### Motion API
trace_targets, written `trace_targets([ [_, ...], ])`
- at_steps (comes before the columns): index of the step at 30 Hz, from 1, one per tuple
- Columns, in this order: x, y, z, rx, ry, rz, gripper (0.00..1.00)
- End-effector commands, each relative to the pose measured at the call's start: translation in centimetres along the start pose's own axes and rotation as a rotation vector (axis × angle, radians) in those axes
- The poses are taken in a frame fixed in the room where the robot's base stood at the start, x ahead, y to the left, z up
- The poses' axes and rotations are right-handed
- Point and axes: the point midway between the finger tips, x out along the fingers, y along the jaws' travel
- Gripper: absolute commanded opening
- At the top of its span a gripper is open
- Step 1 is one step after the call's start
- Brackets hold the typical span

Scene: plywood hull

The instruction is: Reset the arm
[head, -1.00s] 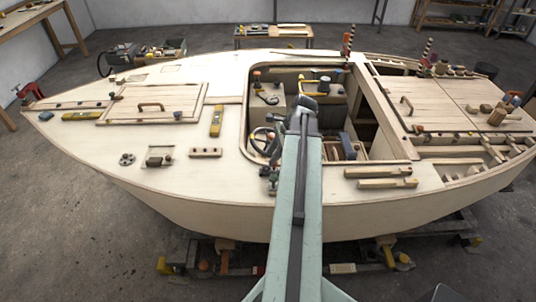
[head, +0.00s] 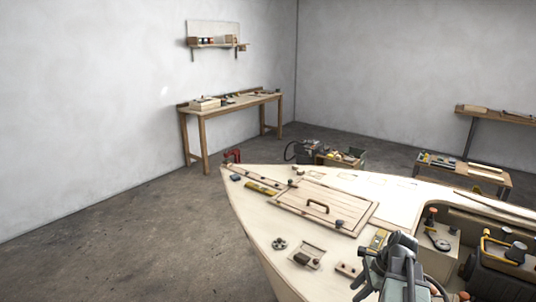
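The end of my arm with my gripper (head: 385,272) shows at the lower right of the head view, in front of the plywood hull's cockpit edge. Dark and grey-green parts of it overlap one another, and its fingertips cannot be told apart. I see nothing clearly held in it. The plywood hull (head: 262,235) fills the lower right, with its bow pointing left. Much of the cockpit is outside the frame.
On the foredeck are a hatch (head: 325,205) with a handle and a yellow level (head: 262,188). A black machine with an orange-yellow handle (head: 497,255) is in the cockpit. A workbench (head: 230,104) stands at the back wall. Bare floor (head: 130,230) lies left of the hull.

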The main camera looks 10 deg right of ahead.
Motion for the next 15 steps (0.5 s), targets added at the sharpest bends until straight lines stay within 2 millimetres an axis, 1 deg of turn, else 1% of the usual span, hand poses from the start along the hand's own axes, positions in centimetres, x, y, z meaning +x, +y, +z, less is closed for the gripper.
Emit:
trace_targets([
  [1, 1.9, 0.0, 4.3, -0.101, 0.008, 0.038, 0.33],
  [2, 2.8, 0.0, 6.5, -0.163, 0.015, 0.058, 0.33],
  [3, 4.0, 0.3, 9.3, -0.252, 0.025, 0.083, 0.33],
  [6, 6.4, 1.5, 14.9, -0.482, 0.051, 0.14, 0.33],
  [9, 8.2, 3.0, 19.4, -0.715, 0.076, 0.19, 0.33],
  [11, 9.1, 4.0, 21.6, -0.861, 0.09, 0.22, 0.33],
  [12, 9.6, 4.7, 22.8, -0.964, 0.101, 0.24, 0.33],
  [14, 10.3, 5.8, 24.4, -1.141, 0.119, 0.275, 0.33],
  [15, 10.5, 6.3, 24.8, -1.25, 0.131, 0.298, 0.33],
])
